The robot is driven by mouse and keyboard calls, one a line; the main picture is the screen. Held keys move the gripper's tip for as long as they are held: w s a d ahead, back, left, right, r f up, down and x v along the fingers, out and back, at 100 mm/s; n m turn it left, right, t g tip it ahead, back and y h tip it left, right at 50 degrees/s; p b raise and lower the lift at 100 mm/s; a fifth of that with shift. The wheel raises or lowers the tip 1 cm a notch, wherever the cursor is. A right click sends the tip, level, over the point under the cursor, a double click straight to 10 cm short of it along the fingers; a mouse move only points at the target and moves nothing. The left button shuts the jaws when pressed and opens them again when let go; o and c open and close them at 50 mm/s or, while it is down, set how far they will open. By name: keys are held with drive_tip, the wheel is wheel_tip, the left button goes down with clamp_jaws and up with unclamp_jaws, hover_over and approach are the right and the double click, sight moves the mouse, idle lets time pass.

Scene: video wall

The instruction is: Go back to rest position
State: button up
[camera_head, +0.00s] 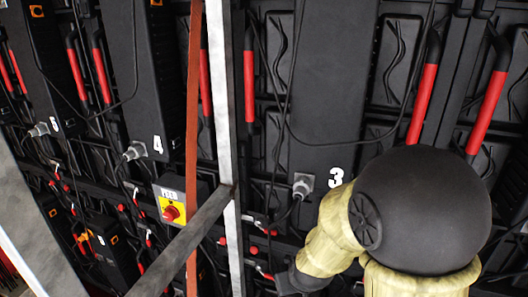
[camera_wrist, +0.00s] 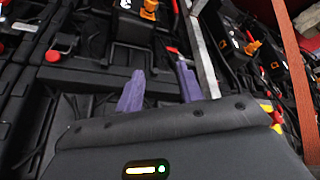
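My gripper (camera_wrist: 159,70) shows in the wrist view as two purple fingers that stand apart. It is open, and nothing shows between the fingers. Black panel backs and a grey metal strut (camera_wrist: 200,62) lie beyond the fingertips. I cannot tell the distance to them. In the head view my arm, with a black round joint and pale yellow covers, fills the lower right in front of the video wall. The fingers cannot be made out there.
The video wall's back carries black boxes numbered 3 (camera_head: 328,100) and 4 (camera_head: 147,75), red handles (camera_head: 421,105) and hanging cables. A yellow box with a red button (camera_head: 171,212) sits left of centre. A metal upright (camera_head: 222,110) and a diagonal bar (camera_head: 180,248) stand in front.

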drive_tip(key=s+d+r+m+g, duration=0.2)
drive_tip(key=s+d+r, duration=0.1)
drive_tip(key=s+d, duration=0.4)
drive_tip(key=shift+s+d+r+m+g+h, duration=0.25)
drive_tip(key=shift+s+d+m+g+h, duration=0.05)
drive_tip(key=shift+s+d+m+h, duration=0.1)
idle(0.6)
